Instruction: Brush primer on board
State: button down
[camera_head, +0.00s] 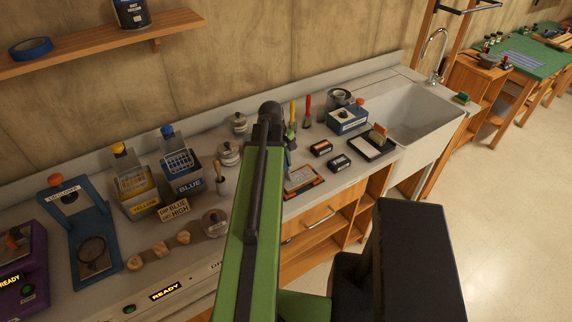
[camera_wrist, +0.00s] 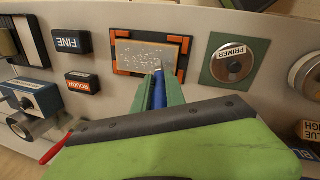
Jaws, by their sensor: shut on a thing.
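The board (camera_wrist: 135,52) lies in a dark frame with orange corners (camera_wrist: 121,39) in the wrist view. Its tan face carries many whitish specks and patches. In the head view the board (camera_head: 301,179) lies on the counter just right of my green arm. My gripper (camera_wrist: 161,84) is shut on a blue-handled brush (camera_wrist: 161,99). The brush's pale tip is over the board's near edge; I cannot tell if it touches. The round primer tin (camera_wrist: 233,64) sits on a green square to the right of the board in the wrist view. My arm largely hides the gripper in the head view.
The small FINE (camera_wrist: 70,42) and ROUGH (camera_wrist: 82,82) blocks lie left of the board in the wrist view. In the head view, a sink (camera_head: 420,112) is right, and yellow (camera_head: 137,190) and blue (camera_head: 188,172) bins stand left of my arm.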

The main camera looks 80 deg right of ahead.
jog(key=shift+w+d, duration=0.15)
jog(key=shift+s+d, duration=0.3)
jog(key=shift+f+b, duration=0.3)
dwell(0.3)
